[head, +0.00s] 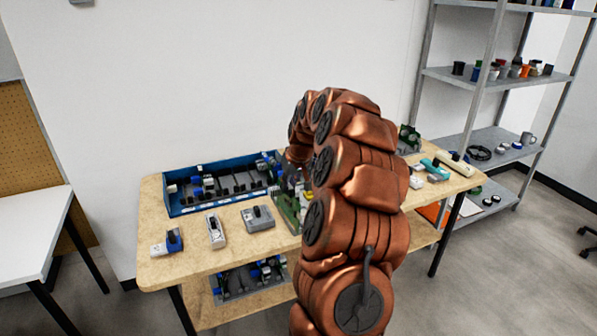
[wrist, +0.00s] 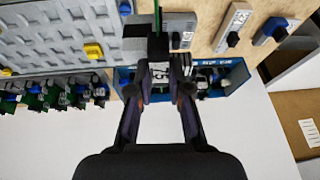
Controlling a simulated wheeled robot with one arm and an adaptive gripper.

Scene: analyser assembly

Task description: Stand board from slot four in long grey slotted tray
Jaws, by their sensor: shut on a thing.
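My gripper (wrist: 160,88) is shut on a board (wrist: 158,70), seen nearly edge-on in the wrist view. A thin green edge and white and black parts show on it. It is above the bench, near the front wall of a blue bin (wrist: 236,86). A grey panel with rows of slots (wrist: 70,35) and yellow pieces lies at upper left in the wrist view. I cannot tell if it is the long grey slotted tray.
The blue bin (head: 172,206) holds several small modules at the back of the wooden bench (head: 200,268). Grey (head: 258,217), white (head: 215,231) and blue-white (head: 167,243) devices stand in front. Green boards (wrist: 50,95) stand in a row beside the panel.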

